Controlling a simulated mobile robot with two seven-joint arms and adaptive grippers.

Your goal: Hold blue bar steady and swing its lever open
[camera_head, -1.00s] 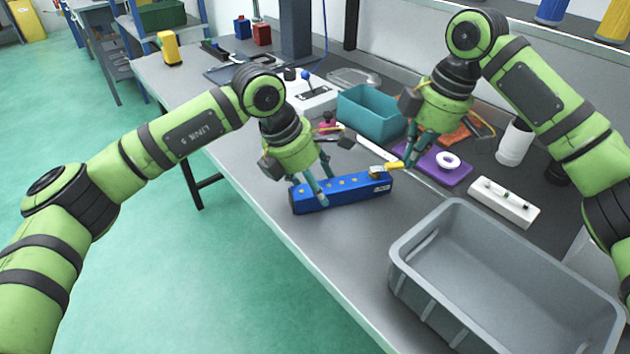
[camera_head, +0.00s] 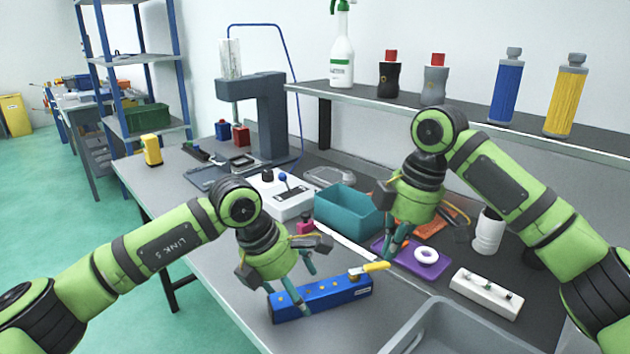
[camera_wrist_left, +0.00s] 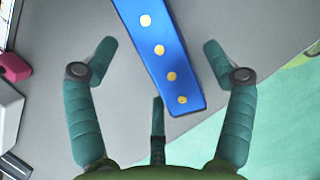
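The blue bar (camera_head: 340,292) lies on the grey table, with gold dots along its top; its near end also shows in the left wrist view (camera_wrist_left: 158,52). Its yellow lever (camera_head: 372,268) sits at the bar's right end and sticks out to the right. My left gripper (camera_head: 291,288) is at the bar's left end. In the left wrist view its fingers (camera_wrist_left: 160,62) are spread, with the bar's end between them and gaps on both sides. My right gripper (camera_head: 391,252) has its fingertips close by the lever's tip. I cannot tell whether they touch or how far they are closed.
A grey crate (camera_head: 445,322) stands at the front right. Behind the bar are a teal bin (camera_head: 347,212), a purple plate (camera_head: 428,268) with a white ring, and a white control box (camera_head: 287,192). A white block (camera_head: 486,294) lies at the right.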

